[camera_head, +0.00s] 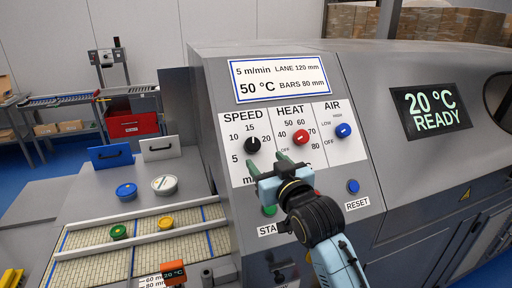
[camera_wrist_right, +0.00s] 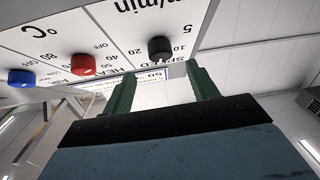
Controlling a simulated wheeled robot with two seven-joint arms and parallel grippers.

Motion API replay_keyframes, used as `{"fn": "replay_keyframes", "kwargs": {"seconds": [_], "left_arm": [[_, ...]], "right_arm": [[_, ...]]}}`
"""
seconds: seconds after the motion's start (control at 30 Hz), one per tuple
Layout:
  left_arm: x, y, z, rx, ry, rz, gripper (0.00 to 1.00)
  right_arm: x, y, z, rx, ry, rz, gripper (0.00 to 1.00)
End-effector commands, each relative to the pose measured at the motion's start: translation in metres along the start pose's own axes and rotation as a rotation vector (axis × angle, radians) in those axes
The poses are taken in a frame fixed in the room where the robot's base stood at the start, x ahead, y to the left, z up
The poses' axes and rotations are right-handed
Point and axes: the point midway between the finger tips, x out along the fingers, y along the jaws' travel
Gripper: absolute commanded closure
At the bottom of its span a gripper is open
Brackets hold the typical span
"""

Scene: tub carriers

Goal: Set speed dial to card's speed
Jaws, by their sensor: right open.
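The card (camera_head: 281,78) on top of the sloping panel reads 5 m/min, 50 °C, LANE 120 mm and BARS 80 mm. The black speed dial (camera_head: 253,144) sits at the panel's left, with 5, 10, 15 and 20 around it. Its pointer is too small to read surely. My right gripper (camera_head: 268,163) is open and empty, just below the speed dial and apart from it. In the right wrist view the speed dial (camera_wrist_right: 160,48) shows beyond the two green fingers, with nothing between them. My left gripper is out of view.
A red heat dial (camera_head: 300,137) and a blue air dial (camera_head: 343,130) are to the right. A green button (camera_head: 269,210) and a blue reset button (camera_head: 353,186) lie below. The screen (camera_head: 431,110) reads 20 °C READY. Tubs stand at the left.

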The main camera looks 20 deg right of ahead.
Motion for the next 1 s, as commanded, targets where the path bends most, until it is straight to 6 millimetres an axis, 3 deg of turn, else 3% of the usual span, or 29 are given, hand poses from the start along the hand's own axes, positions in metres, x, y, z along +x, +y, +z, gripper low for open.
{"fn": "replay_keyframes", "kwargs": {"seconds": [0.2,0.4,0.87,1.0], "left_arm": [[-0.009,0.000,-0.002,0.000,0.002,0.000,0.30],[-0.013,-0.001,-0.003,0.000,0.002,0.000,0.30],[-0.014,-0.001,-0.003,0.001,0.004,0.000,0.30],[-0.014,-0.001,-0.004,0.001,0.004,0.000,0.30]], "right_arm": [[0.039,0.000,-0.001,0.001,-0.002,0.000,0.41],[0.062,0.000,-0.001,0.000,0.000,0.000,0.41],[0.072,0.000,0.001,0.000,-0.001,0.000,0.41],[0.071,0.000,0.001,0.000,-0.001,0.000,0.57]]}}
